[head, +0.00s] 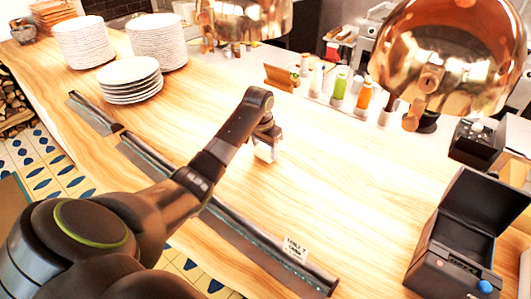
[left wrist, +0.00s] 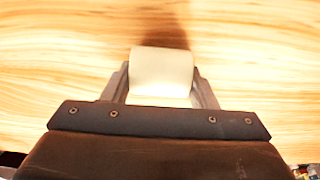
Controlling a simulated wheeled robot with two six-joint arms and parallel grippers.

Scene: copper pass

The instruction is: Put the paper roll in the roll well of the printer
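The white paper roll (left wrist: 161,72) is between the two fingers of my left gripper (left wrist: 160,85) in the left wrist view, with wood grain behind it. In the head view my left gripper (head: 267,146) is over the middle of the counter, and part of the paper roll (head: 265,153) shows below it. I cannot tell whether the roll touches the counter. The black printer (head: 452,262) stands at the lower right with its lid (head: 487,205) raised. The inside of its roll well is mostly dark. My right gripper is not in view.
A dark rail (head: 245,232) with a paper slip (head: 295,248) runs along the counter's near edge. Plate stacks (head: 130,72) stand at the left back. Bottles (head: 340,84) line the far side, and copper lamps (head: 445,50) hang above. Counter between gripper and printer is clear.

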